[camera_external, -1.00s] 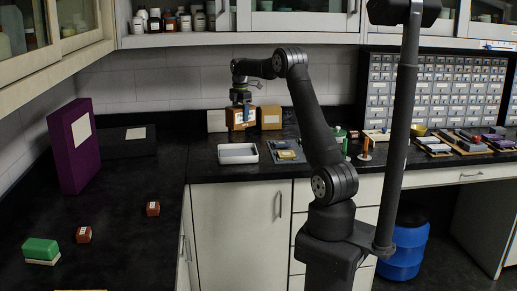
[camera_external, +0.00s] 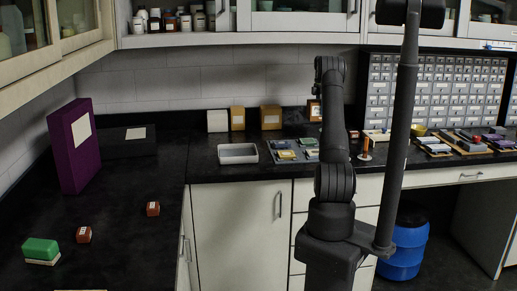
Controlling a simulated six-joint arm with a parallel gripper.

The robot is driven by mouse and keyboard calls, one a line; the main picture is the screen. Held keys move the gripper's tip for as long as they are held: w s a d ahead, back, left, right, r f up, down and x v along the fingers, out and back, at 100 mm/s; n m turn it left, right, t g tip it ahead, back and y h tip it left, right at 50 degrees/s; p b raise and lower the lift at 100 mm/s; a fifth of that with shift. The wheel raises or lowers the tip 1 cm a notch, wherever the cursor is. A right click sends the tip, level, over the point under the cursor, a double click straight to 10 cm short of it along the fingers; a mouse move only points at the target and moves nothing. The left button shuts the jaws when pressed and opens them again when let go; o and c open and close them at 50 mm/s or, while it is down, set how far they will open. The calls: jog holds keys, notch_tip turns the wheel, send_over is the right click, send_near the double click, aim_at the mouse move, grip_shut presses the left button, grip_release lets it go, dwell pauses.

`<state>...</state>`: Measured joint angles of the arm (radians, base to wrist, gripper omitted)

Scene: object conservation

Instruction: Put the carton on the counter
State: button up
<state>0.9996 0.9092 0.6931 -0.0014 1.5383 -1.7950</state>
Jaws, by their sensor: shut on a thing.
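The carton (camera_external: 314,110), a small orange-brown box with a white label, shows at the back, just left of my upright arm. Its right part is hidden behind the arm. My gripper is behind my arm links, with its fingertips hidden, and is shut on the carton. The carton shows slightly higher than the boxes along the wall; its gap to the surface cannot be told. The black counter (camera_external: 215,172) runs along the back and down the left side.
A white box (camera_external: 217,121) and two brown boxes (camera_external: 237,119) (camera_external: 270,118) stand by the back wall. A white tray (camera_external: 238,154) and a grey tray with small items (camera_external: 273,146) lie before them. A purple box (camera_external: 72,148) and red blocks (camera_external: 153,209) are on the left counter.

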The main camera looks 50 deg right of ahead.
jog(key=shift+s+d+r, duration=0.1)
jog(key=shift+s+d, duration=0.2)
jog(key=shift+s, duration=0.1)
jog(key=shift+w+a+f, duration=0.35)
jog(key=shift+w+f, duration=1.5)
jog(key=shift+w, duration=0.1)
jog(key=shift+w+a+f, duration=0.35)
jog(key=shift+w+f, duration=1.45)
jog(key=shift+w, duration=0.1)
jog(key=shift+w+a+f, duration=0.35)
jog(key=shift+w+f, duration=1.5)
jog(key=shift+w, duration=0.1)
jog(key=shift+f, duration=0.2)
jog(key=o, duration=1.7)
notch_tip(320, 180, up, 12)
jog(key=shift+r, duration=0.15)
